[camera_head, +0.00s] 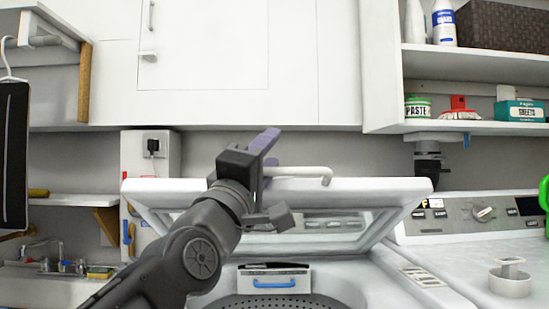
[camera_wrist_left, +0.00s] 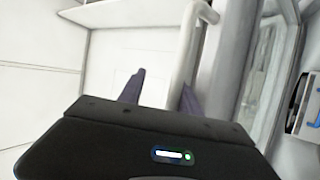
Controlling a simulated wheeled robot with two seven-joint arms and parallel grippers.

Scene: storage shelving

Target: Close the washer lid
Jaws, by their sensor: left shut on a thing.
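The washer lid (camera_head: 380,190) is white with a window and stands raised and tilted open over the washer tub (camera_head: 275,302). A white bar handle (camera_head: 315,172) runs along its top edge; the handle also shows in the left wrist view (camera_wrist_left: 187,50). My left gripper (camera_head: 268,152) is at the left part of this handle. In the left wrist view its purple fingers (camera_wrist_left: 163,85) sit on either side of the bar, shut on it. The gripper hides the handle's left end in the head view. My right gripper is not in view.
A control panel (camera_head: 470,212) and a white round container (camera_head: 510,280) are to the right. Shelves with bottles and boxes (camera_head: 470,127) hang at upper right. A white cabinet (camera_head: 215,60) is above the lid. A sink faucet (camera_head: 60,262) is at lower left.

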